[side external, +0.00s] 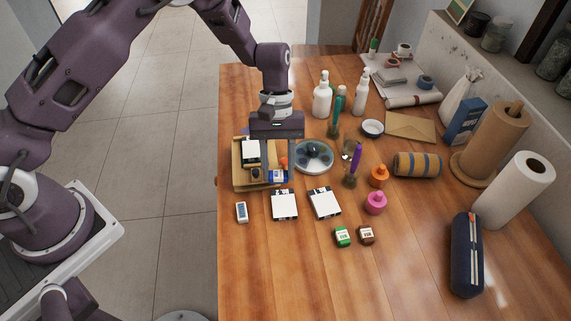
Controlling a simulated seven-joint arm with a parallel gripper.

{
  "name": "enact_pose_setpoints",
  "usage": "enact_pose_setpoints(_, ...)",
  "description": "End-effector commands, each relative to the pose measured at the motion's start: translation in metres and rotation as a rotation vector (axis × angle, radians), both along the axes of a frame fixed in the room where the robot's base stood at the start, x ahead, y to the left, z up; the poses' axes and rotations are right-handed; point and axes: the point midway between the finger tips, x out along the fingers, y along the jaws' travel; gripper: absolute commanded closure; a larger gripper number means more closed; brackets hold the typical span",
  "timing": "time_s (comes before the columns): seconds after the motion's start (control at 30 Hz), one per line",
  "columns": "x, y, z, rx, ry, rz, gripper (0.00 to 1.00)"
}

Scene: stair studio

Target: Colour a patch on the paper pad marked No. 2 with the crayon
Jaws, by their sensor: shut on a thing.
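My gripper (276,150) points down over the wooden tray (238,181) at the left of the table. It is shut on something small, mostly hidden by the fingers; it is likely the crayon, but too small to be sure. A small orange bit (284,162) shows just below the gripper. One white paper pad (251,153) with a black edge lies at the tray, partly behind the gripper. Two similar pads lie in front on the table, a left pad (284,206) and a right pad (325,203). Their numbers are too small to read, so I cannot tell which is No. 2.
A blue-and-white item (278,177) lies at the tray's front right. White bottles (322,97) stand behind.

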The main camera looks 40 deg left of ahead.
Motion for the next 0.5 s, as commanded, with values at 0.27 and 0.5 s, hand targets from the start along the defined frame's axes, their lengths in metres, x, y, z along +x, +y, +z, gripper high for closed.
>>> enact_pose_setpoints(0.27,0.0,0.0,-0.025,0.0,0.001,0.002,0.93)
enact_pose_setpoints(0.5,0.0,0.0,-0.046,0.0,0.0,0.003,0.93)
